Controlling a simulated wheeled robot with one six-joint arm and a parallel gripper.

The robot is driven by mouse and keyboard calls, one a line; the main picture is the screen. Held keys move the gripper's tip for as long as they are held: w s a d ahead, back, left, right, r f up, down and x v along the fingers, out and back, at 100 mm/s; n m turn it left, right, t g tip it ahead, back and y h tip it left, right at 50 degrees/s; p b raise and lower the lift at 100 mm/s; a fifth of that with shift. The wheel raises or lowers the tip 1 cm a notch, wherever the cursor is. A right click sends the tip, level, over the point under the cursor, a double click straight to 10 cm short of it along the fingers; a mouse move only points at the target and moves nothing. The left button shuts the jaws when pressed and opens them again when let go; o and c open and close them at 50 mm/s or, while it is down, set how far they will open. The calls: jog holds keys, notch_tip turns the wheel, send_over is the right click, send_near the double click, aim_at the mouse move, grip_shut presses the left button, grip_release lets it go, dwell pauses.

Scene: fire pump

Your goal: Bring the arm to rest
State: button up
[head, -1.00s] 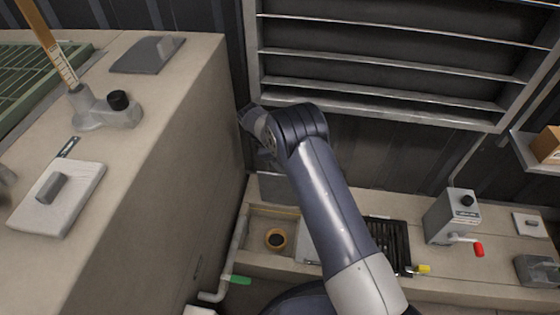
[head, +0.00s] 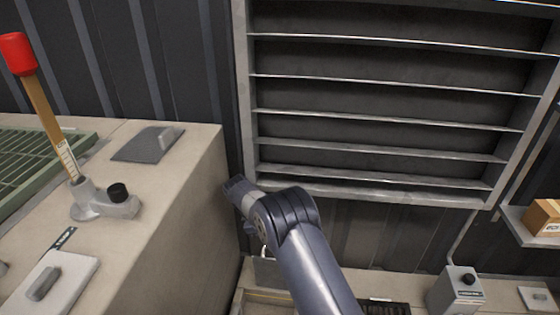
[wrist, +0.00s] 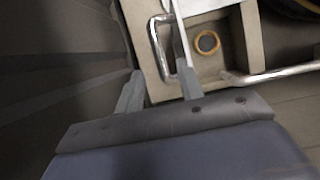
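My arm shows at the bottom middle of the head view, bent at a dark blue joint. Its far end, with my gripper (head: 236,188), points left beside the side wall of the beige counter (head: 190,220). The fingers are too small there to read. In the wrist view my gripper (wrist: 160,78) has its two grey fingers spread apart, with nothing seen clamped between them. Beyond the fingertips are a bent metal handle (wrist: 157,45) and a pale basin with a yellow ring (wrist: 207,42). I cannot tell how far off the handle is.
The left counter carries a pump fitting (head: 100,205), a red-topped wooden handle (head: 38,95), a grey plate (head: 148,144) and a white plate (head: 70,285). A louvred panel (head: 390,95) covers the back wall. A grey box (head: 455,290) stands lower right; a brown carton (head: 541,217) sits on a shelf.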

jog(key=b+x, duration=0.2)
jog(key=x, duration=0.4)
jog(key=shift+d+f, duration=0.15)
jog(key=shift+f, duration=0.25)
jog(key=shift+s+r, duration=0.25)
jog(key=shift+r, duration=0.05)
jog(key=shift+s, duration=0.15)
